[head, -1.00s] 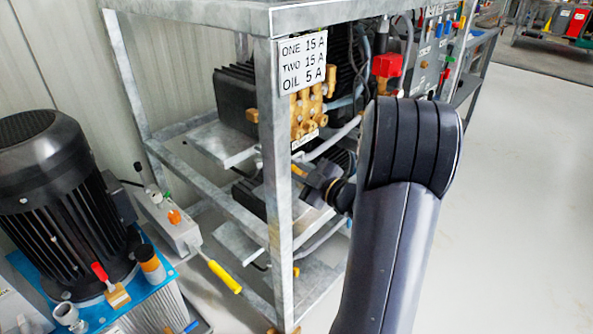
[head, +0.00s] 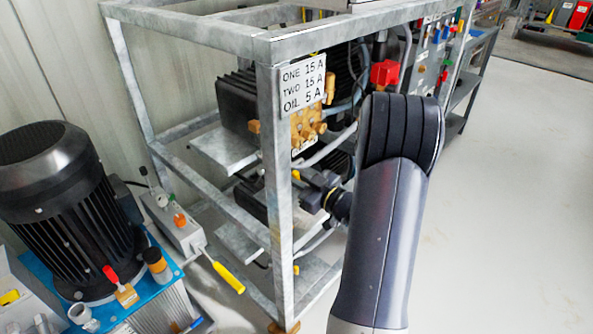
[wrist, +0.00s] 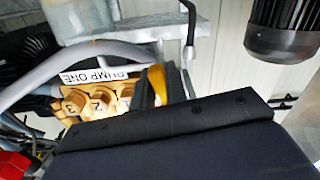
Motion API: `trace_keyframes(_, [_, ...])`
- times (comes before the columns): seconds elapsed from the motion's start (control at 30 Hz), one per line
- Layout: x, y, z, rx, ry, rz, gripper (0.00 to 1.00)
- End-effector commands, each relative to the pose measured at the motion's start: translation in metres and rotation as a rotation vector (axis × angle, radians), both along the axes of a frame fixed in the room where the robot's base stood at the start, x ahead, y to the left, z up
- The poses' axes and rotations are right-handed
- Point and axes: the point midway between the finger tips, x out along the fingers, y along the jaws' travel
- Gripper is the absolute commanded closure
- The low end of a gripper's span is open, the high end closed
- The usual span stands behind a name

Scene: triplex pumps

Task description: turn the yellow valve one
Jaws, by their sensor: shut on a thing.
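The yellow valve one shows in the wrist view as a yellow handle (wrist: 157,80) beside the brass pump block (wrist: 100,102) under the "PUMP ONE" label (wrist: 95,77). In the head view only a small yellow bit (head: 296,174) shows behind the frame's front post. My gripper (head: 304,180) reaches in from the right at that spot and is shut on the yellow handle. The post hides part of the handle and fingertips in the head view. In the wrist view my dark gripper body covers the lower part, and one dark finger lies against the handle.
The grey steel frame (head: 278,200) stands close around the pump, its front post beside my gripper. A red knob (head: 384,73) is behind my arm. A black motor (head: 60,205) and yellow-handled lever (head: 228,277) are at left. The floor at right is clear.

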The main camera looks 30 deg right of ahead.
Motion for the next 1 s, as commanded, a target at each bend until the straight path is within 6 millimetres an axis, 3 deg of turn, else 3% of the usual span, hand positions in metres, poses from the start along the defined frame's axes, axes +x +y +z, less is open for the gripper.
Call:
trace_keyframes(0.4, [-0.0003, 0.0002, 0.0000, 0.174, 0.064, 0.000, 1.00])
trace_keyframes(0.9, [-0.0003, 0.0003, -0.0009, 0.192, 0.071, 0.000, 1.00])
trace_keyframes(0.93, [-0.0003, 0.0003, -0.0008, 0.192, 0.071, 0.000, 0.85])
trace_keyframes(1.0, [-0.0003, 0.0003, -0.0008, 0.192, 0.071, 0.000, 0.80])
